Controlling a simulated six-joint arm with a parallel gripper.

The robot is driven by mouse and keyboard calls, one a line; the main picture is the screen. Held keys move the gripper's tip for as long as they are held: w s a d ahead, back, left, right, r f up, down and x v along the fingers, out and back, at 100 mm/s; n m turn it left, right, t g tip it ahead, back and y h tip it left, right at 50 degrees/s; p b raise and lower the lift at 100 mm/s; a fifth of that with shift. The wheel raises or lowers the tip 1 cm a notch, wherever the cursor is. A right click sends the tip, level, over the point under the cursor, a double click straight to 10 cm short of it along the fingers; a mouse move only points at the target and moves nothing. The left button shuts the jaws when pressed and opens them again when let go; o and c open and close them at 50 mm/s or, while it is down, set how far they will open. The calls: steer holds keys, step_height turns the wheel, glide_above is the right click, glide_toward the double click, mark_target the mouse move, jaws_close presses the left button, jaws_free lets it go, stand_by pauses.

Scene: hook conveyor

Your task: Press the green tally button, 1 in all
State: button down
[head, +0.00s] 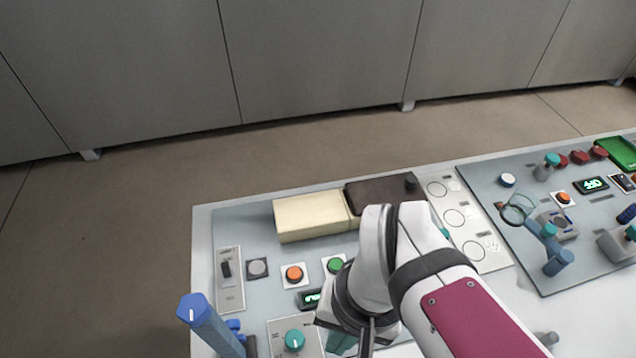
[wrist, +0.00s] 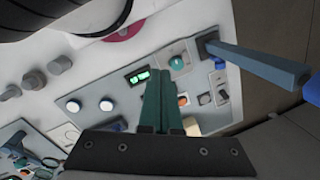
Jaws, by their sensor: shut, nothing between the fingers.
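The green tally button (head: 335,265) sits on a small white plate in the head view, right of an orange button (head: 294,274). My arm stands just to its right, and the button is uncovered there. In the wrist view the green button is not visible; the fingers cover part of that panel. My gripper (wrist: 158,78) has two dark green fingers together, with nothing between them. In the head view only a bit of green finger (head: 340,343) shows below my wrist. A small green-lit display (head: 310,299) is partly hidden by my arm; it also shows in the wrist view (wrist: 138,76).
A cream box (head: 305,216) and a dark brown tray (head: 380,191) lie behind the buttons. A teal knob (head: 294,340), a grey button (head: 257,268), a switch (head: 226,269) and a tall blue lever (head: 202,318) are at the left. Another crowded panel (head: 530,255) is at the right.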

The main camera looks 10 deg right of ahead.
steer(key=m+t+y, duration=0.4)
steer(key=m+y, duration=0.3)
steer(key=m, duration=1.9)
glide_above(341, 266)
step_height(341, 266, down, 9)
steer(key=shift+f, duration=0.2)
steer(key=shift+f, duration=4.4)
steer(key=shift+f, duration=0.4)
